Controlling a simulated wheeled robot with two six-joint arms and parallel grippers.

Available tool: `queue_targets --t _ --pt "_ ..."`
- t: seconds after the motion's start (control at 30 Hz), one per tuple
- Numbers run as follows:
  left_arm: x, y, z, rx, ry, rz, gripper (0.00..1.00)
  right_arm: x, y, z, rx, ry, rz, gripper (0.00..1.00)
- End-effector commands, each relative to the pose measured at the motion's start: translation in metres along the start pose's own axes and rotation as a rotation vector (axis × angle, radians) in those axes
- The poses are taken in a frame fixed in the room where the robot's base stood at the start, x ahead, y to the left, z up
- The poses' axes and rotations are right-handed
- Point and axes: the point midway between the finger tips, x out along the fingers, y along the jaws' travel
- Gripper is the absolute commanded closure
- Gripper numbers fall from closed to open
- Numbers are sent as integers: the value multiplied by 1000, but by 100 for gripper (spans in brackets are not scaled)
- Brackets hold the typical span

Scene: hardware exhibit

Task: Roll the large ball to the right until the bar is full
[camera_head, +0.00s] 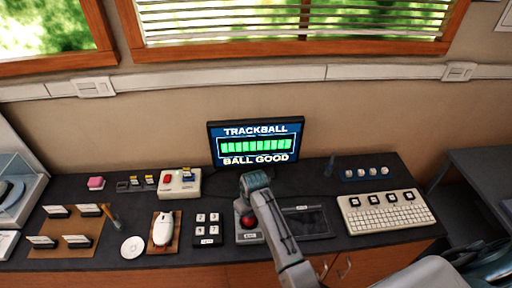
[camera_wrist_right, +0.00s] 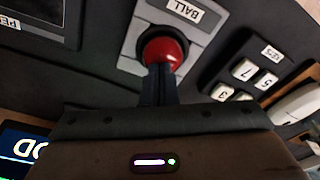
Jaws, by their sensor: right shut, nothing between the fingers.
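The large red ball (camera_head: 248,221) sits in a grey trackball housing (camera_head: 249,238) on the dark counter, below the screen. In the right wrist view the red ball (camera_wrist_right: 163,48) shows in its round socket, beside a label reading BALL. My right gripper (camera_head: 247,206) is shut and empty, with its fingertips (camera_wrist_right: 158,78) at the ball's near edge in the wrist view, seeming to touch it. The screen (camera_head: 255,145) reads TRACKBALL and BALL GOOD, and its bar (camera_head: 255,146) shows green segments along its whole length. My left gripper is not in view.
A small keypad (camera_head: 208,229) and a white mouse (camera_head: 162,229) on a brown pad stand left of the ball. A dark touchpad (camera_head: 306,221) and a white keyboard (camera_head: 386,211) are to the right. A white box with a red button (camera_head: 180,183) stands behind the keypad.

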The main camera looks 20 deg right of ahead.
Motion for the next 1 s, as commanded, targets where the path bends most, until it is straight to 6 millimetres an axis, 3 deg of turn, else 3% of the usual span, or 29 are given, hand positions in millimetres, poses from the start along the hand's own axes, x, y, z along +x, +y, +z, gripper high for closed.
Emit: queue_targets --t 1.0 --pt "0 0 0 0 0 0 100 -15 1 -2 0 0 0 100"
